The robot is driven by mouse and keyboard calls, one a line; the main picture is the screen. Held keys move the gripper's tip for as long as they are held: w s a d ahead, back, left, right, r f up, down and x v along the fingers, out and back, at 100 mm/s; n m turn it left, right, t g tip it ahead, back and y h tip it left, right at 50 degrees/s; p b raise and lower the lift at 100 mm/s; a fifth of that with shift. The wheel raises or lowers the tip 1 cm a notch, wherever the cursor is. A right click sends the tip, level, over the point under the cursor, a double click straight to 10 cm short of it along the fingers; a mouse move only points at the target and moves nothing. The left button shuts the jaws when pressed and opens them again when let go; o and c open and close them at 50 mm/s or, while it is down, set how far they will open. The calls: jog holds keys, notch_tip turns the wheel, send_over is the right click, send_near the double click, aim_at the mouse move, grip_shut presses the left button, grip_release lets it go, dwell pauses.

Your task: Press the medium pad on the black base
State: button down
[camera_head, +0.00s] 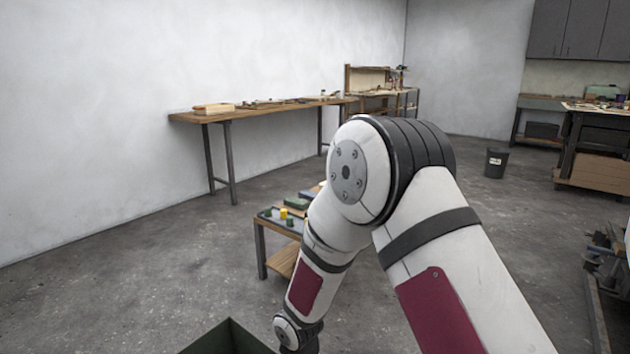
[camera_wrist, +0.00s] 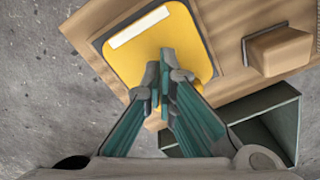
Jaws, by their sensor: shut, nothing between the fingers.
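In the wrist view, a yellow rounded-square pad (camera_wrist: 125,63) with a white strip (camera_wrist: 139,27) along its far edge sits on a dark grey-black base (camera_wrist: 207,45), of which only a thin rim shows. My gripper (camera_wrist: 163,78) is shut and empty. Its fingertips appear over the pad's near part; whether they touch it I cannot tell. The fingers hide part of the pad's near side. No second pad on this base is visible, so its size rank cannot be told. In the head view, my arm hides this area.
The base lies on a wooden surface (camera_wrist: 83,22). A tan block (camera_wrist: 280,50) with a dark edge stands to the right, and a dark green open box (camera_wrist: 262,105) is at lower right. The head view shows a low table (camera_head: 262,222) with green and yellow blocks, and open floor on the left.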

jog(key=shift+f+b, duration=0.6)
jog(key=shift+f, duration=0.2)
dwell(0.8)
jog(key=shift+r+p, duration=2.5)
jog(key=shift+r, duration=1.1)
